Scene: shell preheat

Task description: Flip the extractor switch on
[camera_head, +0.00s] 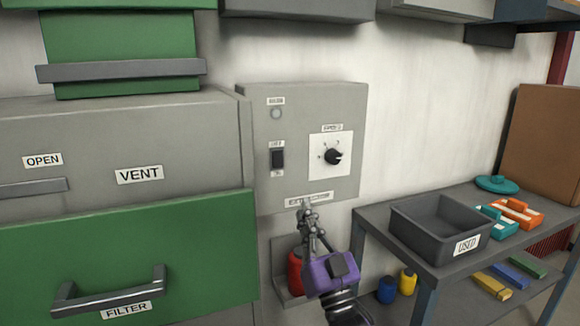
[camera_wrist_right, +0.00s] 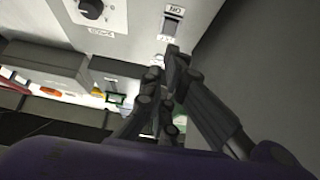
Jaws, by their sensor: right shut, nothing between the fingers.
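The grey extractor panel (camera_head: 305,105) is on the wall. Its dark rocker switch (camera_head: 278,158) is at the left, with small labels above and below it. In the right wrist view the switch (camera_wrist_right: 172,24) shows at the top, beside an ON label. Which way the rocker is tipped I cannot tell. A round grey lamp (camera_head: 276,114) above it looks unlit. My purple right gripper (camera_head: 305,206) is shut and empty, its fingertips by the panel's bottom edge, below and right of the switch. In the wrist view its fingertips (camera_wrist_right: 176,52) appear apart from the switch. My left gripper is out of view.
A black knob (camera_head: 335,157) on a white plate is right of the switch. A grey cabinet (camera_head: 120,120) with a green FILTER drawer (camera_head: 120,245) stands at the left. A red can (camera_head: 295,271) sits behind my gripper. A shelf with a USED bin (camera_head: 415,240) is at the right.

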